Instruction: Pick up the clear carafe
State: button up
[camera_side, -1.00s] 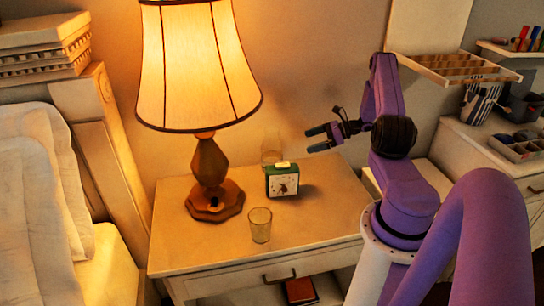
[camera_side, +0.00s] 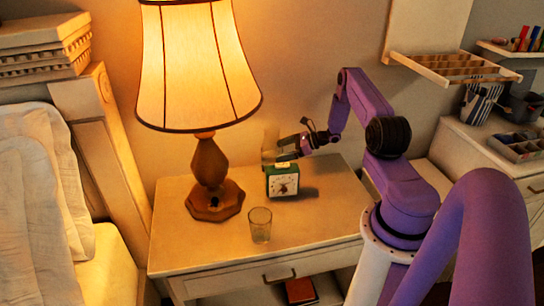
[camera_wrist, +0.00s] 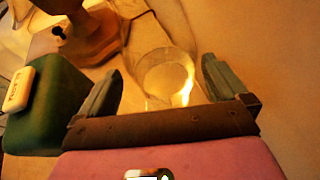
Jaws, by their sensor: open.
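The clear carafe (camera_side: 268,143) stands at the back of the nightstand, mostly hidden behind the green clock and my gripper in the side view. In the wrist view the carafe (camera_wrist: 150,38) lies ahead of and between my fingers, its round base lit by a warm glint. My gripper (camera_side: 281,150) is open, one finger on each side of the carafe's outline in the wrist view (camera_wrist: 162,72). I cannot tell whether either finger touches the glass.
The green clock (camera_side: 284,183) stands just in front of the carafe, close to my gripper. The lamp (camera_side: 210,165) is to the left. A clear tumbler (camera_side: 260,226) stands nearer the front of the nightstand (camera_side: 325,215). The wall is close behind.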

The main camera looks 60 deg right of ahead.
aim_at(272, 151)
jog(key=x, duration=0.5)
jog(key=shift+r, duration=0.15)
jog(key=shift+d, duration=0.1)
jog(key=c, duration=1.2)
jog(key=shift+r, duration=0.1)
jog(key=shift+c, duration=0.8)
jog(key=shift+r, duration=0.2)
